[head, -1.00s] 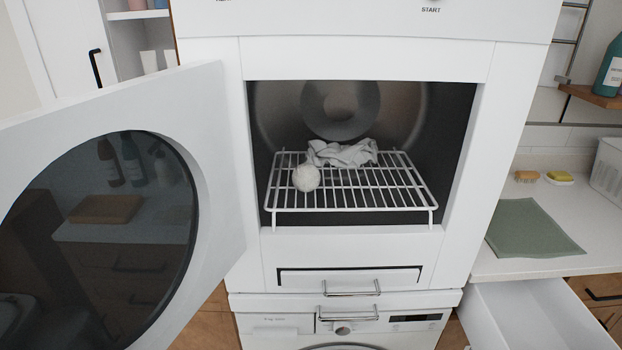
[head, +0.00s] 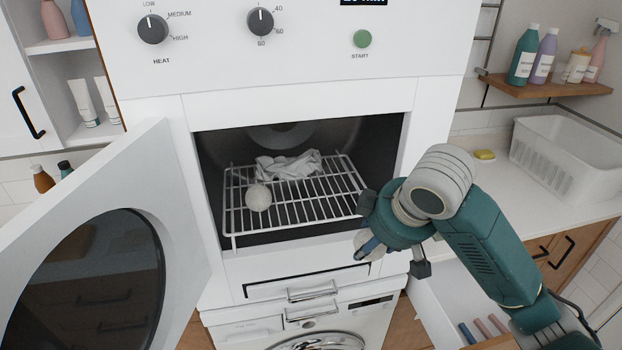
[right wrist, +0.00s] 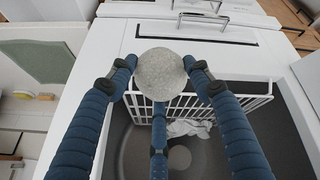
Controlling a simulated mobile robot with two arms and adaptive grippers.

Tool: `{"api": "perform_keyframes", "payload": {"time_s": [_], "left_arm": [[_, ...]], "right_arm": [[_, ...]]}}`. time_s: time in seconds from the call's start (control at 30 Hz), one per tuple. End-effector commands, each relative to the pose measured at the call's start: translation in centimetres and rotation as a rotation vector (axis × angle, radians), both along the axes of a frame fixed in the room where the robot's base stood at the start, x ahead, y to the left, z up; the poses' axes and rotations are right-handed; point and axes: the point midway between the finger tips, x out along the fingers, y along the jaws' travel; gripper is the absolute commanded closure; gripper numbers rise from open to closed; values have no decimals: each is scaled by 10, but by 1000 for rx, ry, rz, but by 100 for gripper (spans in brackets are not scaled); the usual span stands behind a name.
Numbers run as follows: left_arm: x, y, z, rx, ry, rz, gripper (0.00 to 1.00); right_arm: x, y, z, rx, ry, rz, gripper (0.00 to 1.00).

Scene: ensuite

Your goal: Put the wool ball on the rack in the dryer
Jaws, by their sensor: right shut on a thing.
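My right gripper (head: 368,246) is in front of the dryer opening at its lower right. In the right wrist view, its blue fingers (right wrist: 160,85) are shut on a round grey wool ball (right wrist: 160,72). The held ball shows only partly in the head view (head: 362,240). The dryer (head: 300,100) is open. Inside it, a white wire rack (head: 310,200) carries a pale ball (head: 258,197) at its left and a crumpled white cloth (head: 288,166) at the back. My left gripper is not in view.
The dryer door (head: 150,210) stands open on the left. A white drawer (head: 440,310) is pulled out at the lower right. A white basket (head: 570,160) and yellow sponge (head: 484,155) are on the right counter. The rack's front and right are bare.

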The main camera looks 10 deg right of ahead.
Motion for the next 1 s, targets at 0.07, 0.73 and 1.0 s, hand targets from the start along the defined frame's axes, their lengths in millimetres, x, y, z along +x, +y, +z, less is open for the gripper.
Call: {"api": "perform_keyframes", "payload": {"time_s": [0.07,0.73,1.0], "left_arm": [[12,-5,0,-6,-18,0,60],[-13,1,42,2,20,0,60],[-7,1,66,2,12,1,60]], "right_arm": [[17,4,-2,6,6,-2,72],[138,13,2,2,2,2,72],[168,15,1,0,5,3,72]]}}
